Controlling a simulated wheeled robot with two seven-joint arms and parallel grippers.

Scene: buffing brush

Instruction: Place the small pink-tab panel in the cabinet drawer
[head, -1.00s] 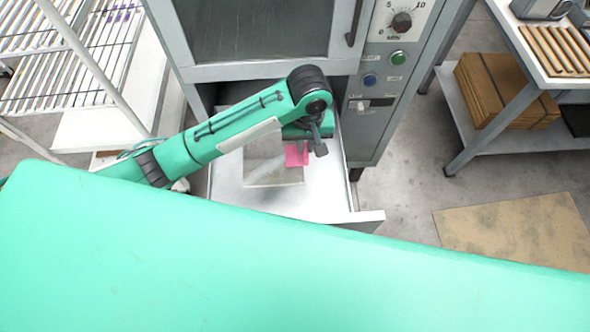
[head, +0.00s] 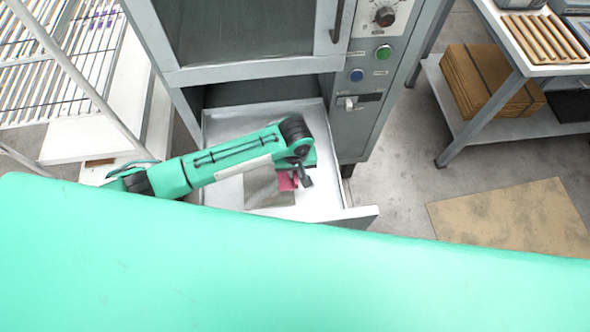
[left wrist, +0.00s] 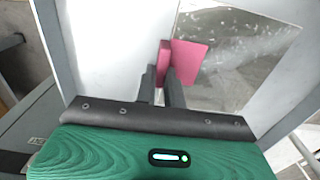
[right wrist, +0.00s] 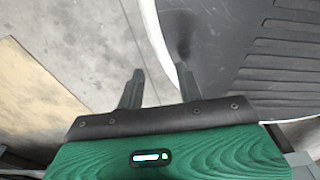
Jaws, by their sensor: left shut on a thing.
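The small panel (head: 262,190) is a thin, grey, glossy sheet with a pink tab (head: 288,181). It is over the white open drawer (head: 325,208) at the bottom of the grey cabinet (head: 345,130). My left gripper (head: 303,180) is shut on the pink tab. In the left wrist view the fingers (left wrist: 165,85) pinch the pink tab (left wrist: 188,60), and the panel (left wrist: 235,50) extends to the right within the drawer walls. I cannot tell whether the panel touches the drawer floor. My right gripper (right wrist: 158,85) is open and empty above the floor.
The cabinet has a dial (head: 385,16) and buttons beside its door. A wire rack (head: 60,75) stands at left. A bench with a cardboard stack (head: 488,85) stands at right. A tan mat (head: 510,215) lies on the floor. The drawer front (head: 350,217) is a raised edge.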

